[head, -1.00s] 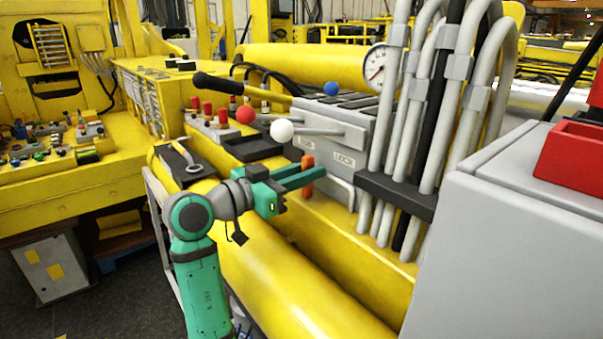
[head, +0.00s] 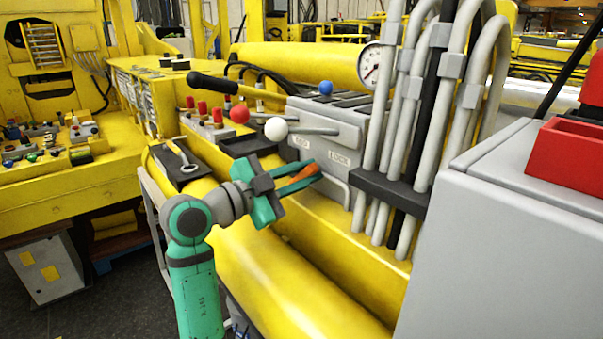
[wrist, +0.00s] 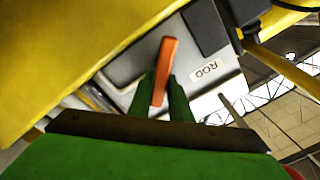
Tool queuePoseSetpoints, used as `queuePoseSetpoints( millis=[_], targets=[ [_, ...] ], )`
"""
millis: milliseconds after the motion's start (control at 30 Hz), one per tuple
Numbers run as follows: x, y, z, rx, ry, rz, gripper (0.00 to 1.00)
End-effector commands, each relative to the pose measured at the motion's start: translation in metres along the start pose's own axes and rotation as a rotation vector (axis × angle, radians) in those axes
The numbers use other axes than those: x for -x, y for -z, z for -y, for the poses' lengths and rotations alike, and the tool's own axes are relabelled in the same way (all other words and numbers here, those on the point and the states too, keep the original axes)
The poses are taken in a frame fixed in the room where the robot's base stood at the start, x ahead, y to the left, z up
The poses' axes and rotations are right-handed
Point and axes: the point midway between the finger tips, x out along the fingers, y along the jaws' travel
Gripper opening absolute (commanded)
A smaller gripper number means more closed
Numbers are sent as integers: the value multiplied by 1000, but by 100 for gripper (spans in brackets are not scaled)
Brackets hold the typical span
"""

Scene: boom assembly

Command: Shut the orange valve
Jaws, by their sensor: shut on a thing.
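The orange valve handle (head: 304,174) is on the front of the grey valve block (head: 325,148), by the "ROD" and "LOCK" labels. In the head view it is tilted, its upper end leaning right. My green gripper (head: 306,178) has its fingers on both sides of the handle and is shut on it. In the wrist view the orange handle (wrist: 164,70) stands between the two green fingers (wrist: 162,100), with the "ROD" label to its right. The fingers hide part of the handle.
Levers with a red ball (head: 239,114), a white ball (head: 276,129) and a blue ball (head: 326,87) stand close above. Grey hoses (head: 440,120) rise right of the block. A yellow cylinder (head: 290,280) lies below, and a grey cabinet (head: 500,240) stands at right.

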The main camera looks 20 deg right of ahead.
Motion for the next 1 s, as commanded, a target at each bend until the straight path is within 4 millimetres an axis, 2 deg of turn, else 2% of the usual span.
queuePoseSetpoints(
  millis=[33, 600, 1000],
  targets=[
    [-3, -2, -7, -39, -17, 2, 0],
    [-4, -6, -15, -559, -18, -2, 0],
    [-4, -9, -16, -783, -15, 1, 0]
  ],
)
